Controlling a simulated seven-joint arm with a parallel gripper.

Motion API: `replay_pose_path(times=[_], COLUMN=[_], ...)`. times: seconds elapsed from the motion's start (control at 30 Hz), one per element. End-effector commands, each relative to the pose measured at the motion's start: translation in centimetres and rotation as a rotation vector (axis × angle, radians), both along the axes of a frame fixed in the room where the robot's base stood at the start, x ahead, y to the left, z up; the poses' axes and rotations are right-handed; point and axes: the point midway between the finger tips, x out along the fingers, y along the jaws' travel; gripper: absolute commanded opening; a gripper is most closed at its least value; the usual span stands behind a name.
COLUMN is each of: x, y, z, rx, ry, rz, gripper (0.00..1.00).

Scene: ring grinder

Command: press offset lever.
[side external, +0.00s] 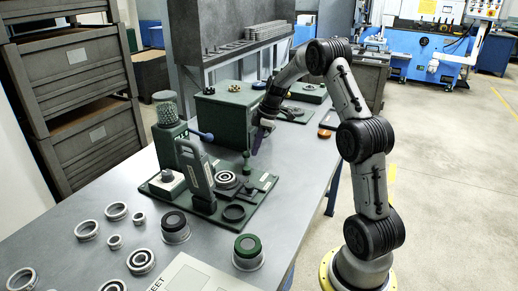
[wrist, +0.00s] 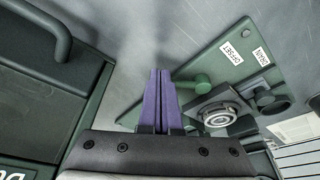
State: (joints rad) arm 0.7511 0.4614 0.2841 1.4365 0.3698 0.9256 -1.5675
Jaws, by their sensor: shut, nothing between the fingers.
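A green base plate (side external: 160,188) lies on the table. In the wrist view, the plate (wrist: 215,60) carries white OFFSET (wrist: 231,51) and DRAIN (wrist: 261,56) labels. A green lever with a rounded knob (wrist: 202,82), seemingly the offset lever, sticks out near the OFFSET label. It appears as a small green knob (side external: 246,156) in the side view. My gripper (side external: 256,147) is shut and empty, its purple fingers above the plate's far edge, close to the knob. In the wrist view, the fingertips (wrist: 160,72) are left of the knob, with a gap between.
A bearing ring (side external: 226,180) sits on the plate beside a green upright unit (side external: 199,178). Loose rings (side external: 141,260) and two round cups (side external: 248,250) stand in front.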

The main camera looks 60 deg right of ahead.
Motion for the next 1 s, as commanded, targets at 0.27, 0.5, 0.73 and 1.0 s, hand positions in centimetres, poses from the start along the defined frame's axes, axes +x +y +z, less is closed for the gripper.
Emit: replay_pose_path(times=[0.27,0.5,0.73,1.0], x=[0.3,0.3,0.2,-2.7], y=[0.1,0.1,-0.1,-2.1], z=[0.0,0.0,0.0,0.7], rx=[0.000,0.000,-0.001,-0.001], ry=[0.000,0.001,0.001,-0.001], rz=[0.042,0.043,0.042,0.037], gripper=[0.00,0.00,0.00,0.00])
